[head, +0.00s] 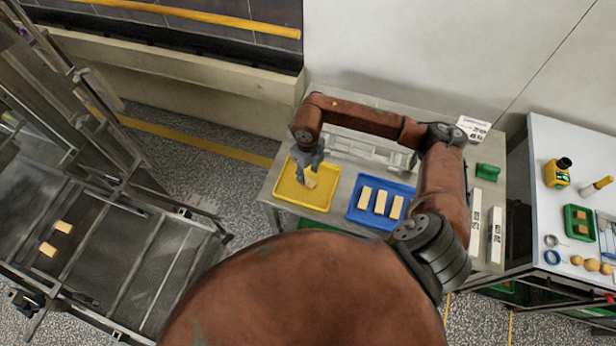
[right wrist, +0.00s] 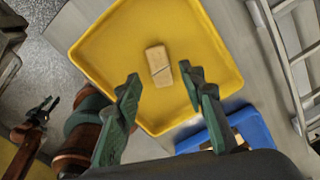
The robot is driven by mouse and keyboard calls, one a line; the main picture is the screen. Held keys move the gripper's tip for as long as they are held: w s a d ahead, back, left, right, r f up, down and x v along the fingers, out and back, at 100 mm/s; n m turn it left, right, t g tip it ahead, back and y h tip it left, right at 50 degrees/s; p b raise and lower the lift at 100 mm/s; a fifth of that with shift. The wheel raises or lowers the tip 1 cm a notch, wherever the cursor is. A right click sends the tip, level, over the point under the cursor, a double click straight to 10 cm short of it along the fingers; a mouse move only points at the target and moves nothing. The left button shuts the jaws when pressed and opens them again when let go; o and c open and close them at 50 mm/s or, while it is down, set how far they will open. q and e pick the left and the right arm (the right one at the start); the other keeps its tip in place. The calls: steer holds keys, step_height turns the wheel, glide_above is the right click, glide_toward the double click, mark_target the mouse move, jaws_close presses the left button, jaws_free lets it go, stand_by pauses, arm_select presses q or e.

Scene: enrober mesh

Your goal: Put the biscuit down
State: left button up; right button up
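A pale biscuit (right wrist: 158,65) lies in the yellow tray (right wrist: 218,45), with a thin diagonal line across it. In the head view the biscuit (head: 311,183) shows just below the gripper, in the yellow tray (head: 322,204). My right gripper (right wrist: 162,76) is open. Its two fingers are apart on either side of the biscuit's near end, with visible gaps, and hold nothing. In the head view my right gripper (head: 306,177) is over the tray. My left gripper (right wrist: 47,104) shows small at the left of the right wrist view; its finger state is unclear.
A blue tray (head: 353,215) with three biscuits stands right of the yellow tray on the grey table. Two biscuits (head: 63,227) lie on the machine bed at the left. A wire rack (head: 365,152) is behind the trays. A white table (head: 540,135) with tools is at right.

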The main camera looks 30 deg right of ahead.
mark_target(308, 180)
step_height(308, 180, up, 8)
steer(key=shift+r+b, duration=0.25)
steer(key=shift+b, duration=0.2)
